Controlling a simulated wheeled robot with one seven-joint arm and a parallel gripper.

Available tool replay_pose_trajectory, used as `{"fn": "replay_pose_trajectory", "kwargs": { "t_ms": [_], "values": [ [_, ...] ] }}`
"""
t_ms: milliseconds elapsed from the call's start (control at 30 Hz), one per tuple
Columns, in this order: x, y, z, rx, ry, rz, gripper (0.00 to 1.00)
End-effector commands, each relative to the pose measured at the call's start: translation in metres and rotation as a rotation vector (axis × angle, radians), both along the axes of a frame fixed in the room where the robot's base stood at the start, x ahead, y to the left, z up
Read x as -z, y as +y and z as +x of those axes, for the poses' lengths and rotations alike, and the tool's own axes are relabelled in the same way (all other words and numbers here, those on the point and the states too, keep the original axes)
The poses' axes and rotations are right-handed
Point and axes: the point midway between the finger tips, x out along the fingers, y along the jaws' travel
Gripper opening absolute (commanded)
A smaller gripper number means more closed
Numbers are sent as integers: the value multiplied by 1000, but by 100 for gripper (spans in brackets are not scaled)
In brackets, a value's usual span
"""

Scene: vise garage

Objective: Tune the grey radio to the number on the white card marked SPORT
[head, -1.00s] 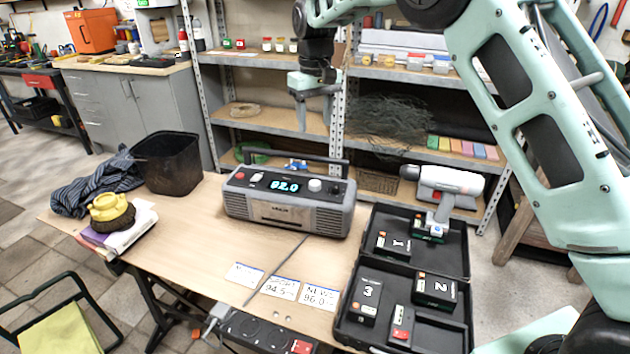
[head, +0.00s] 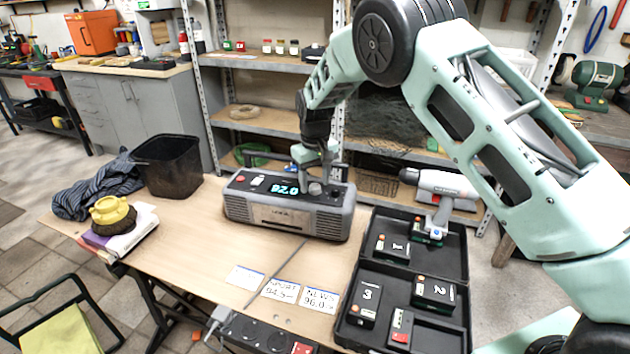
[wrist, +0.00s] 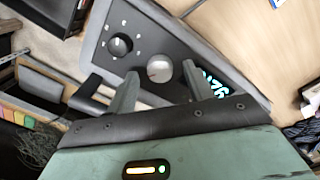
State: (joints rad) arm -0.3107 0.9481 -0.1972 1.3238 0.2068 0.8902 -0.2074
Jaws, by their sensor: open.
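The grey radio (head: 285,218) stands upright at the back of the workbench, its lit display (head: 286,189) reading about 92.0. The card marked SPORT (head: 281,290) lies flat in front of it and reads 94.5. A card marked NEWS (head: 320,300), reading 96.0, lies to its right; another card (head: 245,278) to its left is unreadable. My gripper (head: 314,184) is open above the radio's top right. In the wrist view, the silver knob (wrist: 160,68) shows just beyond the gap between my fingers (wrist: 158,86), with a black dial (wrist: 120,45) beside it.
A thin dark rod (head: 275,273) lies between the cards. An open black case (head: 378,335) with numbered boxes and a drill (head: 440,184) is at the right. A black bin (head: 170,165), a cloth (head: 97,188) and a yellow-topped brush (head: 110,212) are at the left.

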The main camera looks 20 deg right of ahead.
Motion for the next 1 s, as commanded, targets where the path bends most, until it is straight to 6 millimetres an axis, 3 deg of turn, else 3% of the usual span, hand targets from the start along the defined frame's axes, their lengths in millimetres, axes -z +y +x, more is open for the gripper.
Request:
{"fn": "replay_pose_trajectory", "kwargs": {
  "t_ms": [400, 567, 600, 1000],
  "values": [
    [9, 0, 0, 0, -1, -1, 52],
    [9, 0, 0, 0, -1, -1, 10],
    [9, 0, 0, 0, -1, -1, 7],
    [8, 0, 0, 65, -1, -1, 7]
  ]
}}
